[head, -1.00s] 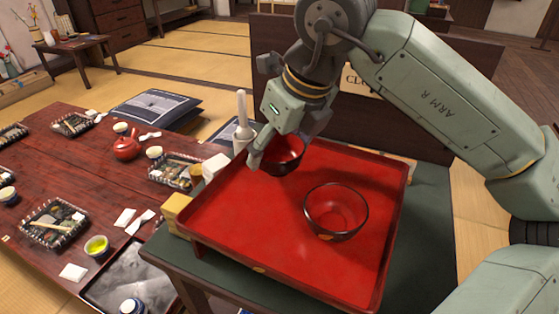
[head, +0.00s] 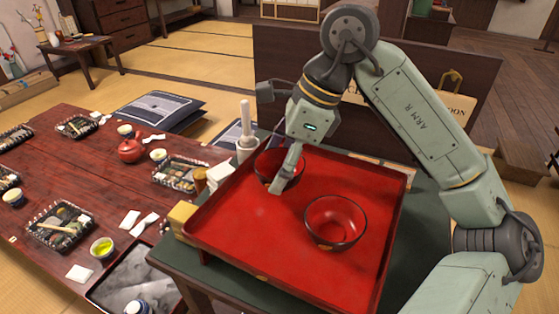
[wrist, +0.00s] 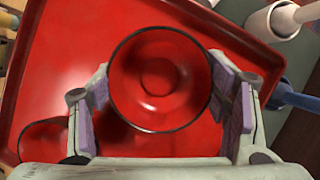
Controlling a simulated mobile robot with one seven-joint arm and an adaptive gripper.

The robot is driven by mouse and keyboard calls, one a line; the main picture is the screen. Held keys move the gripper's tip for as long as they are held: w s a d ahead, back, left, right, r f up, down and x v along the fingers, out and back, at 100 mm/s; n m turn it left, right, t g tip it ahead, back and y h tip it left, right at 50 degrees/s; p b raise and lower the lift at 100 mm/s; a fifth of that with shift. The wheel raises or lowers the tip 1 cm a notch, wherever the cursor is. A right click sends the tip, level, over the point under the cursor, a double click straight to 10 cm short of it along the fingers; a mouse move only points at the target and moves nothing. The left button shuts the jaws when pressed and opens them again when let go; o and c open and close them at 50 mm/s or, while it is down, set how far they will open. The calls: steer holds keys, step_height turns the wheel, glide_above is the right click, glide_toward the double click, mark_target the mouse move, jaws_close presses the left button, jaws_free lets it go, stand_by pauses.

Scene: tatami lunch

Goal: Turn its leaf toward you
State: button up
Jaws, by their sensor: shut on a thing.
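A dark-rimmed red bowl (head: 268,160) is at the back of the red tray (head: 250,225), partly hidden by my gripper. My gripper (head: 283,183) points down over it, shut on it. In the wrist view the bowl (wrist: 160,80) sits between my two purple-padded fingers, its empty red inside facing the camera. I cannot tell whether its base touches the tray. A second red bowl (head: 336,222) stands upright on the tray, nearer and to the right; part of it shows at lower left in the wrist view (wrist: 42,140).
A white mortar-like cup with a pestle (head: 246,135) stands just beyond the tray's left back edge. A yellow block (head: 182,218) and white stack (head: 220,177) are by its left side. A low table (head: 60,150) with set dishes lies left. The tray's front is clear.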

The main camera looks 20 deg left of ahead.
steer(key=shift+f+b, duration=0.35)
steer(key=shift+f, duration=0.1)
stand_by(0.5)
steer(key=o, duration=1.3)
steer(key=shift+c, duration=0.2)
steer(key=shift+r, duration=0.1)
steer(key=shift+r+p, duration=1.65)
steer(key=shift+r, duration=0.8)
